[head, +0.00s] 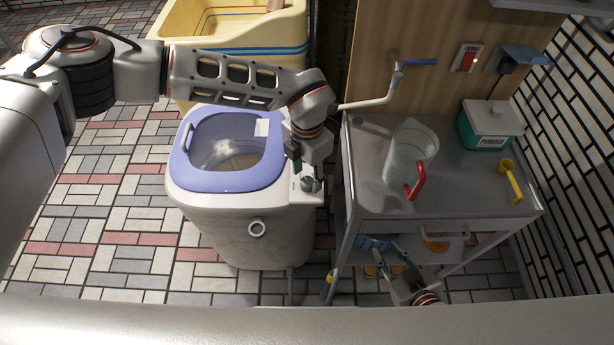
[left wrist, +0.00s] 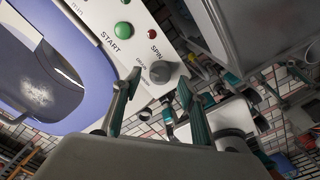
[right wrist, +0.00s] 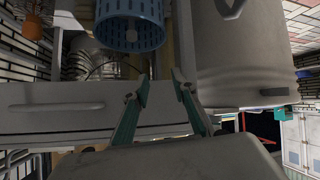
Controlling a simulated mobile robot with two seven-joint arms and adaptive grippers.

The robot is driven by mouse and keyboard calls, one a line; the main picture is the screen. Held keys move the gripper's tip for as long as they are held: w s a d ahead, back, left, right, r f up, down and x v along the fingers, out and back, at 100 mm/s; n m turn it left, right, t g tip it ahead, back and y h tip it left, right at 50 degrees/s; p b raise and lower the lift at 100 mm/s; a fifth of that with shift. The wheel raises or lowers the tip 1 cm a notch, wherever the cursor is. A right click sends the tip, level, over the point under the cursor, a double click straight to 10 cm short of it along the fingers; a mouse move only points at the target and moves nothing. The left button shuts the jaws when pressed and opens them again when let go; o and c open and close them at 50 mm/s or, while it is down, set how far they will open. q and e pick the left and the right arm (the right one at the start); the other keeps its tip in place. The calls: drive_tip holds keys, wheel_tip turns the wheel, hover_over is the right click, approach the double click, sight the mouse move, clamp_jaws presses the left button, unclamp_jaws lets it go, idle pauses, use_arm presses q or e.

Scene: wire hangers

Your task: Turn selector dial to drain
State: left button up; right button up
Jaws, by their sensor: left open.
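The washing machine (head: 240,222) has a lilac lid and a light control panel on its right side. In the left wrist view, the grey selector dial (left wrist: 160,72) sits on this panel, near small printed labels and a red dot (left wrist: 153,34). A partly legible word left of the dial seems to read DRAIN. My left gripper (left wrist: 157,92) is open, with its fingertips just short of the dial; I cannot tell whether they touch it. In the head view, the left gripper (head: 304,168) hangs over the panel. My right gripper (right wrist: 160,88) is open and empty by the cart's lower part.
A green START button (left wrist: 124,29) is near the dial. A metal cart (head: 450,190) stands right of the machine, holding a clear jug (head: 408,150) with a red handle and a teal-and-white box (head: 489,125). A yellow tub (head: 235,30) is behind the machine. Tiled floor is clear at left.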

sight(307, 181)
use_arm(q)
wheel_tip(307, 181, up, 10)
drive_tip(key=shift+r, duration=0.15)
idle(0.6)
